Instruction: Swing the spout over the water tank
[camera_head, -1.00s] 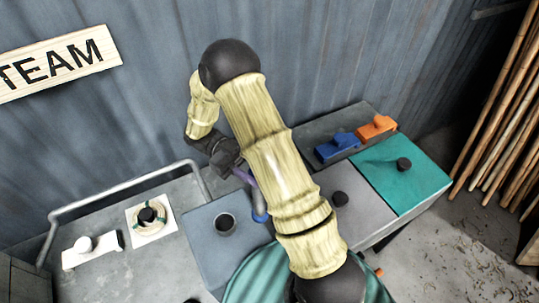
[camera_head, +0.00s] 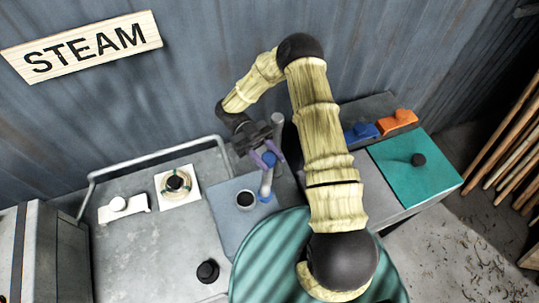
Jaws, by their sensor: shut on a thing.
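The spout (camera_head: 267,183) is a grey-blue pipe with a blue lower end, standing just right of a round dark opening (camera_head: 246,199). That opening is in a blue-grey panel (camera_head: 226,222), which looks like the top of the water tank, though I cannot be sure. My gripper (camera_head: 268,160) has purple fingers and is shut on the upper part of the spout. The fingers partly hide where they meet it. A grey upright post (camera_head: 278,126) rises just behind my gripper. My arm hides what lies right of the spout.
A teal round surface (camera_head: 262,262) is in front. Left are a white lever block (camera_head: 122,207), a valve on a white plate (camera_head: 177,184), a black knob (camera_head: 208,271) and a pipe rail (camera_head: 150,158). Right are blue (camera_head: 361,132) and orange (camera_head: 398,121) blocks and a green lid (camera_head: 415,166).

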